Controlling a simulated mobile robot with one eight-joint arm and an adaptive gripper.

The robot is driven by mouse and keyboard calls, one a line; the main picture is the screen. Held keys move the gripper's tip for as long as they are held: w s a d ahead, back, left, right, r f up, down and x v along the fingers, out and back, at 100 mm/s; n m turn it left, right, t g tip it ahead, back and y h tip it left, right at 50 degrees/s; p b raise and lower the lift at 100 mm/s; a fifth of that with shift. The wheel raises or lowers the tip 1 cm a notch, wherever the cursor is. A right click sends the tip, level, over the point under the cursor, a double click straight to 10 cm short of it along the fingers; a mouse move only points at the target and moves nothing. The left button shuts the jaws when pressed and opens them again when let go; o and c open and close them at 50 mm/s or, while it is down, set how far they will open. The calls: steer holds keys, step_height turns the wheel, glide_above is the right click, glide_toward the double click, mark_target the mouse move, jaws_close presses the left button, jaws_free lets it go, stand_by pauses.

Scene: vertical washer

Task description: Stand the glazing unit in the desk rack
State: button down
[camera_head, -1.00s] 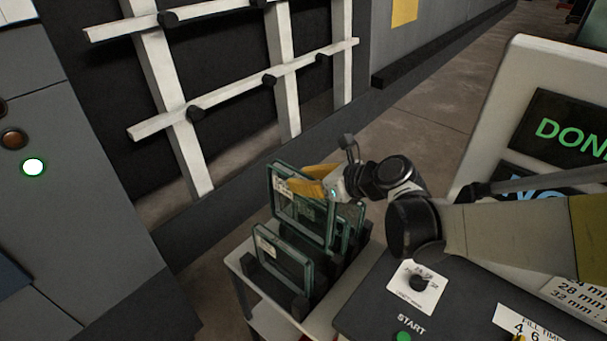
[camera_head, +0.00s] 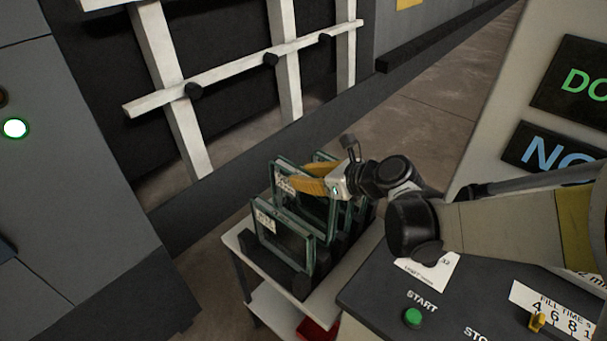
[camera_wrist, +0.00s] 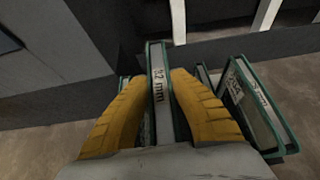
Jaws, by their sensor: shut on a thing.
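My gripper (camera_head: 300,180), with yellow fingers, is shut on a glazing unit (camera_head: 315,208), a green-edged glass pane with a white label. It is upright above or in the dark desk rack (camera_head: 298,284); its lower edge is hidden behind the front unit. In the wrist view the fingers (camera_wrist: 160,84) grip both sides of the held unit (camera_wrist: 158,98), whose edge label ends in "2 mm". Another labelled unit (camera_head: 284,246) stands in the rack in front of it. More glass (camera_head: 325,157) shows behind, partly hidden by the gripper.
The rack is on a small light trolley (camera_head: 243,243) with a red bin (camera_head: 318,330) below. A control desk (camera_head: 375,300) with a green START button (camera_head: 413,318) is close on the right. The washer's white slatted frame (camera_head: 230,75) rises behind; a grey cabinet (camera_head: 70,200) is at left.

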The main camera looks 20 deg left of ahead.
mark_target(304, 197)
steer(key=shift+f+b, duration=2.65)
steer(key=shift+f, duration=0.8)
steer(key=c, duration=1.2)
jaws_free()
steer(key=shift+o, duration=0.2)
steer(key=shift+f, duration=0.1)
steer(key=v, duration=1.2)
